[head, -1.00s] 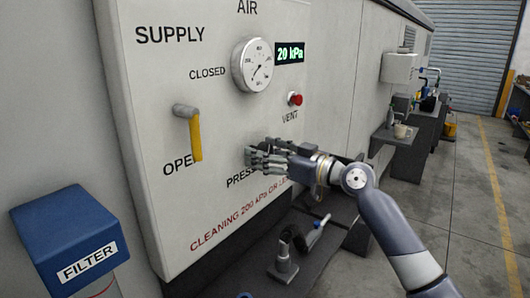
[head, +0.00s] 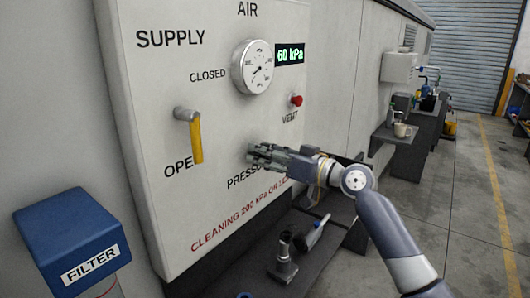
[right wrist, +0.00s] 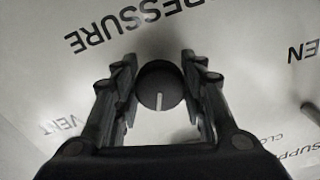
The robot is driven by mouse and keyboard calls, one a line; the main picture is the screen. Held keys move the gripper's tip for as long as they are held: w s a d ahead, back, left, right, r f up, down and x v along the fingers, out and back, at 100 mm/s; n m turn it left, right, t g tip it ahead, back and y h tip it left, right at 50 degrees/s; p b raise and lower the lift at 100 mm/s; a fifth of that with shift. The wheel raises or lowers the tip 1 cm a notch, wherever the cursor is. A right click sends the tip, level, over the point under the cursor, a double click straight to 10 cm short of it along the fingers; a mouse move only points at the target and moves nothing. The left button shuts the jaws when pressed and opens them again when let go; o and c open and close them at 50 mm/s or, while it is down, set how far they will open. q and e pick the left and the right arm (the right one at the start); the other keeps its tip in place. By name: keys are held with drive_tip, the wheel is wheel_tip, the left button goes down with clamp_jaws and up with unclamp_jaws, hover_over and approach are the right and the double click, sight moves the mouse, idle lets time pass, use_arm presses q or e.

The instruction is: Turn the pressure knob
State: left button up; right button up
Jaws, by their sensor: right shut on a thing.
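The pressure knob (right wrist: 160,88) is a round dark knob with a light pointer line, on the panel beside the PRESSURE label in the right wrist view. My right gripper (head: 260,156) is at the panel in the head view, and its fingers hide most of the knob there. In the right wrist view the gripper's two fingers (right wrist: 158,95) stand on either side of the knob, shut on it. The digital display (head: 290,54) reads 60 kPa. The round gauge (head: 252,66) is left of it. My left gripper is not in view.
The yellow supply handle (head: 196,138) points down toward OPEN. The red vent button (head: 296,100) is above my right gripper. A blue filter box (head: 72,232) stands at lower left. A dark shelf (head: 250,268) with nozzle-like tools runs below the panel.

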drive_tip(key=shift+r+m+p, duration=0.1)
drive_tip(key=shift+m+p, duration=0.45)
drive_tip(key=shift+m, duration=0.95)
drive_tip(key=o, duration=1.1)
drive_tip(key=shift+d, duration=0.1)
drive_tip(key=v, duration=1.2)
